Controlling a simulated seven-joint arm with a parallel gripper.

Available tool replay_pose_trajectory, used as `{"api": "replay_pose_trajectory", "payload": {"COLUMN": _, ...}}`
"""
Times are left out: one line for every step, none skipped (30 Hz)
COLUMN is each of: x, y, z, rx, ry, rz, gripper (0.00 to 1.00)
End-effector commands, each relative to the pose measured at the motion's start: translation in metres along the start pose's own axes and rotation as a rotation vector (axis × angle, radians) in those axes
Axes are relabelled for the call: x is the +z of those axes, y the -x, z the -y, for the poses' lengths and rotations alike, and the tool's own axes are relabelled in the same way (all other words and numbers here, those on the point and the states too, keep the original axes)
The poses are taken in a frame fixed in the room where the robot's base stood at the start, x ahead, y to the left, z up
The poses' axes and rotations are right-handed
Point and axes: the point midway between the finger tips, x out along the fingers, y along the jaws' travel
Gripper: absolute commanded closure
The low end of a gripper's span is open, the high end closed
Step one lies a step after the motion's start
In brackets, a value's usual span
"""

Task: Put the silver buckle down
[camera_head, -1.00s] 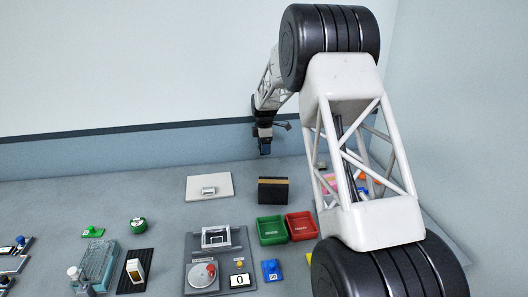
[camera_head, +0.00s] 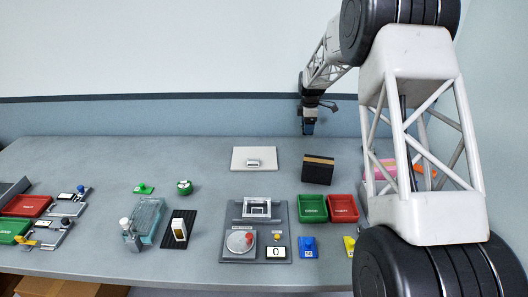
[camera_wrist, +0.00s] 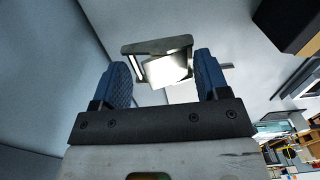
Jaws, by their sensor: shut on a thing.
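My gripper (camera_head: 308,128) hangs pointing down above the back of the table, near the wall, left of and above the black box with a tan stripe. In the wrist view its two blue fingers (camera_wrist: 164,78) are shut on the silver buckle (camera_wrist: 157,47), a grey metal frame with a very bright middle. The buckle is clear of the table. In the head view it is too small and hidden by the fingers to make out.
A white plate (camera_head: 239,152) with a small silver piece (camera_head: 254,163) lies to the lower left of my gripper. The black box (camera_head: 318,171) stands below it. Green (camera_head: 313,209) and red (camera_head: 343,209) trays are nearer the front. Bare table lies left of the white plate.

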Motion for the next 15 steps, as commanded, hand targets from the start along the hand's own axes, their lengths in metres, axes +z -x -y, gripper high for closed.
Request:
{"api": "replay_pose_trajectory", "payload": {"x": -0.008, "y": 0.0, "z": 0.006, "rx": 0.0, "ry": 0.001, "rz": 0.0, "gripper": 0.57}}
{"api": "replay_pose_trajectory", "payload": {"x": -0.013, "y": -0.001, "z": 0.01, "rx": -0.001, "ry": 0.0, "rz": 0.0, "gripper": 0.57}}
{"api": "replay_pose_trajectory", "payload": {"x": -0.021, "y": -0.002, "z": 0.015, "rx": -0.001, "ry": -0.001, "rz": 0.0, "gripper": 0.57}}
{"api": "replay_pose_trajectory", "payload": {"x": -0.027, "y": -0.003, "z": 0.018, "rx": -0.001, "ry": 0.0, "rz": 0.0, "gripper": 0.57}}
{"api": "replay_pose_trajectory", "payload": {"x": -0.033, "y": -0.003, "z": 0.023, "rx": 0.001, "ry": -0.001, "rz": 0.0, "gripper": 0.57}}
{"api": "replay_pose_trajectory", "payload": {"x": -0.041, "y": -0.004, "z": 0.029, "rx": 0.0, "ry": -0.003, "rz": 0.0, "gripper": 0.57}}
{"api": "replay_pose_trajectory", "payload": {"x": -0.048, "y": -0.006, "z": 0.034, "rx": -0.001, "ry": -0.004, "rz": 0.0, "gripper": 0.57}}
{"api": "replay_pose_trajectory", "payload": {"x": -0.055, "y": -0.006, "z": 0.04, "rx": -0.001, "ry": -0.003, "rz": 0.0, "gripper": 0.57}}
{"api": "replay_pose_trajectory", "payload": {"x": -0.063, "y": -0.007, "z": 0.046, "rx": 0.0, "ry": -0.005, "rz": 0.0, "gripper": 0.57}}
{"api": "replay_pose_trajectory", "payload": {"x": -0.07, "y": -0.009, "z": 0.052, "rx": 0.0, "ry": -0.007, "rz": 0.0, "gripper": 0.57}}
{"api": "replay_pose_trajectory", "payload": {"x": -0.076, "y": -0.01, "z": 0.058, "rx": 0.0, "ry": -0.007, "rz": 0.0, "gripper": 0.57}}
{"api": "replay_pose_trajectory", "payload": {"x": -0.085, "y": -0.011, "z": 0.065, "rx": 0.0, "ry": -0.008, "rz": 0.0, "gripper": 0.57}}
{"api": "replay_pose_trajectory", "payload": {"x": -0.091, "y": -0.012, "z": 0.07, "rx": 0.0, "ry": -0.01, "rz": 0.0, "gripper": 0.57}}
{"api": "replay_pose_trajectory", "payload": {"x": -0.097, "y": -0.013, "z": 0.076, "rx": 0.0, "ry": -0.01, "rz": 0.0, "gripper": 0.57}}
{"api": "replay_pose_trajectory", "payload": {"x": -0.105, "y": -0.015, "z": 0.084, "rx": -0.001, "ry": -0.011, "rz": 0.0, "gripper": 0.57}}
